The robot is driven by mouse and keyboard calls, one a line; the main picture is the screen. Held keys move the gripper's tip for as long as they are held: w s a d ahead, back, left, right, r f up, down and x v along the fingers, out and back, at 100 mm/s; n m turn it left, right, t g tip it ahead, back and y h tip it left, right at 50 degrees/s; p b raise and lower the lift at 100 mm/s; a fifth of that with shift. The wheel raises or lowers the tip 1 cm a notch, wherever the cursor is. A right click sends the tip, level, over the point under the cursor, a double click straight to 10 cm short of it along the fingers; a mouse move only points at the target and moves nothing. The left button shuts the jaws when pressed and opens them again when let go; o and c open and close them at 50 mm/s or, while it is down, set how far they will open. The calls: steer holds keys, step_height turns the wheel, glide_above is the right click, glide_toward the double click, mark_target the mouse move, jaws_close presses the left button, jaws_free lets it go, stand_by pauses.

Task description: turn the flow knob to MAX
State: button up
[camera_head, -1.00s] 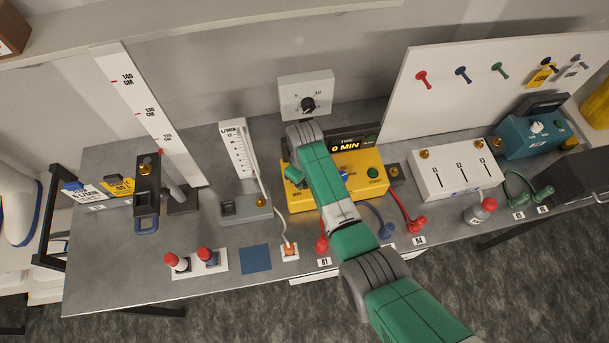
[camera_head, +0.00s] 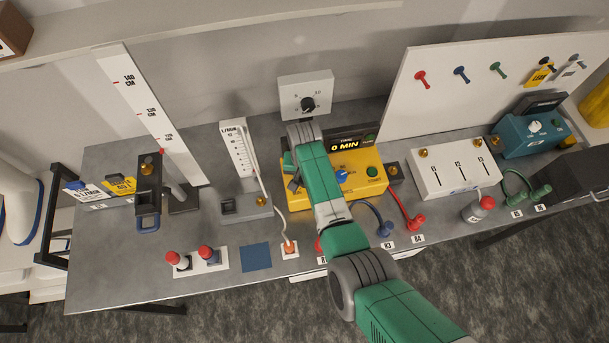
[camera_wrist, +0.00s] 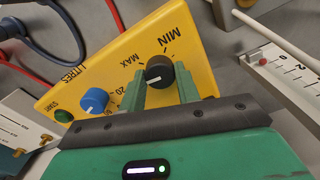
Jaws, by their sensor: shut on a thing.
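The flow knob (camera_wrist: 159,72) is black with a pale mark and sits on the yellow box (camera_wrist: 205,68) in the wrist view, with MIN and MAX lettering beside it. I cannot read exactly where its mark points. My gripper (camera_wrist: 160,88) has its two green fingers on either side of the knob, shut on it. In the head view my arm covers the knob, and the yellow box (camera_head: 372,188) shows on both sides of my wrist.
A blue knob (camera_wrist: 94,100) and green START button (camera_wrist: 63,116) are close by on the same box. A flow meter (camera_head: 236,150) stands left of it. A wall dial (camera_head: 307,104) is behind. Red and blue leads (camera_head: 400,205) lie at the right front.

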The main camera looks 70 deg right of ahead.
steer(key=m, duration=0.4)
steer(key=shift+r, duration=0.1)
steer(key=shift+m, duration=1.8)
steer(key=o, duration=1)
step_height(320, 180, up, 8)
steer(key=shift+f, duration=0.1)
